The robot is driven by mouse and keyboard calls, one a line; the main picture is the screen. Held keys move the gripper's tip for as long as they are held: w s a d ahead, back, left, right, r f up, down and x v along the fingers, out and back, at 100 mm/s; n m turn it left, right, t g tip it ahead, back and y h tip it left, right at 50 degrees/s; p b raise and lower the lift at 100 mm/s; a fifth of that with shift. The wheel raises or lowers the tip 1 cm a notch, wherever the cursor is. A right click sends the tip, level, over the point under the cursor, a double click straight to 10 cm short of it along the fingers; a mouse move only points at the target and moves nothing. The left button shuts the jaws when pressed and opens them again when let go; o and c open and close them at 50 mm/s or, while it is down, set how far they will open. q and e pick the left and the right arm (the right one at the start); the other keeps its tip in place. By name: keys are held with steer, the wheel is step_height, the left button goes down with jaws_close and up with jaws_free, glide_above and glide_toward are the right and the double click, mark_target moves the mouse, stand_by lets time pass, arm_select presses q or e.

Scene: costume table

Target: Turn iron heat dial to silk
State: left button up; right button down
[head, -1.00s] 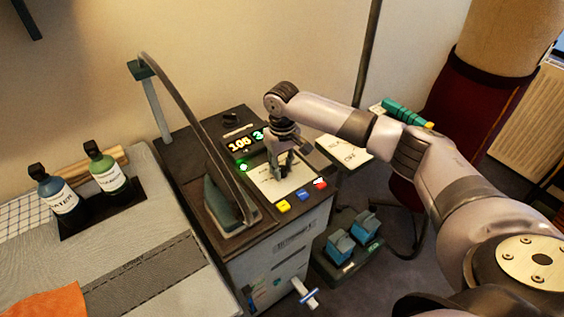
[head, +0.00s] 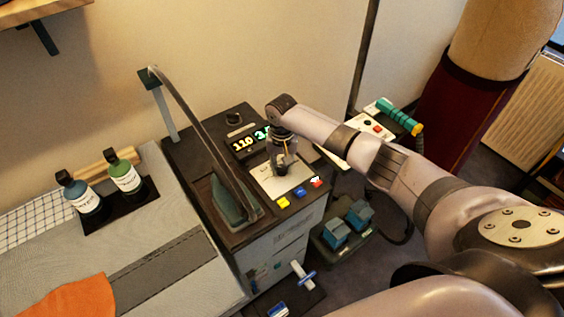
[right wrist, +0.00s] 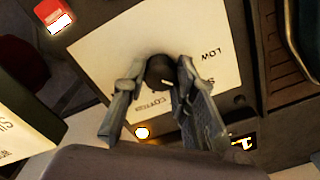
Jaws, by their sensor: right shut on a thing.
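The iron station (head: 232,234) stands beside the ironing board, with a white dial plate (head: 268,183) on its top. The round dark heat dial (right wrist: 159,67) sits on that plate in the right wrist view. My right gripper (head: 283,167) reaches down over the plate, its fingers shut on the dial from both sides. Beside the dial the plate reads LOW and COTTON; another label starting with S is partly hidden by a finger. A small pale mark shows on the dial's lower edge. The display (head: 250,140) reads 110 at its left. My left gripper is not in view.
The dark iron (head: 230,203) rests left of the plate, below an arched cord. Two bottles (head: 123,174) stand on the board (head: 165,235) at left. A control box (head: 372,128) is behind my right arm.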

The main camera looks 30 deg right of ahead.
mark_target(282, 168)
stand_by(0.4)
steer(key=c, duration=1.3)
jaws_free()
steer(key=shift+r, duration=0.1)
step_height(282, 168, up, 12)
